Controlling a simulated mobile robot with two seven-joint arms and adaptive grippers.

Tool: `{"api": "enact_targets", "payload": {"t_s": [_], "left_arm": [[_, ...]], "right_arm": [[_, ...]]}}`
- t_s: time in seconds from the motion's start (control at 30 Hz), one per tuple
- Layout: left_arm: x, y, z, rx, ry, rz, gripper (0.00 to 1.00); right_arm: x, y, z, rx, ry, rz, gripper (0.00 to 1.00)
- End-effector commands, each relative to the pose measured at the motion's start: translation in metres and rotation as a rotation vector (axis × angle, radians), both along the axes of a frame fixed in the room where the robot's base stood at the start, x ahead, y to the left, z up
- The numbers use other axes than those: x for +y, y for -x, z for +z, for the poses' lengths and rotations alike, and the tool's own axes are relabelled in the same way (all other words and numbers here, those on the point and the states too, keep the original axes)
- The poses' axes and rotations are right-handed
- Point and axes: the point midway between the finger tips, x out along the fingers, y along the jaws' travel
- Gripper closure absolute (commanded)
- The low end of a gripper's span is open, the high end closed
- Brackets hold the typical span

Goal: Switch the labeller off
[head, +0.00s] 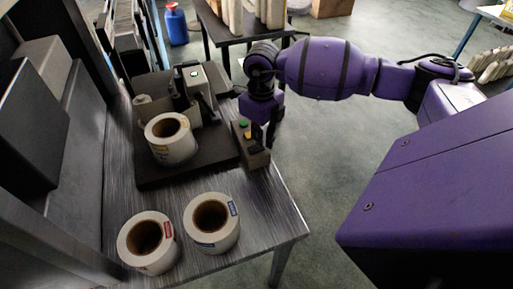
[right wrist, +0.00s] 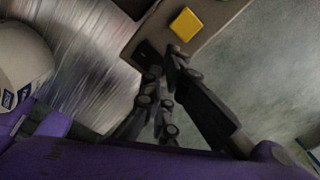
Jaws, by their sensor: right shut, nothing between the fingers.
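The labeller (head: 190,90) stands on a dark base plate on the metal table, with a white label roll (head: 172,140) mounted on it. Its small control box (head: 251,150) is at the plate's right edge, with a green button and a yellow button. In the right wrist view the yellow button (right wrist: 186,25) sits on the box's top, and a black switch (right wrist: 148,53) is near the box's end. My right gripper (right wrist: 163,66) is shut and empty, its fingertips right by the black switch; I cannot tell whether they touch.
Two loose label rolls stand at the table's near edge, one with a red label (head: 147,243) and one with a blue label (head: 211,223). A second table (head: 226,28) with pale containers is behind. Open floor lies to the right.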

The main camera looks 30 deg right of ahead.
Motion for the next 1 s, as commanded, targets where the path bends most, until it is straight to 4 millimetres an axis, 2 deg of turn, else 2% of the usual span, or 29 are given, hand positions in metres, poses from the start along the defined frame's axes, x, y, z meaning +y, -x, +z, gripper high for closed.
{"api": "enact_targets", "payload": {"t_s": [1.0], "left_arm": [[0.000, 0.006, -0.008, 0.013, 0.000, 0.000, 0.60]], "right_arm": [[0.000, 0.000, -0.013, -0.001, 0.000, 0.000, 1.00]]}}
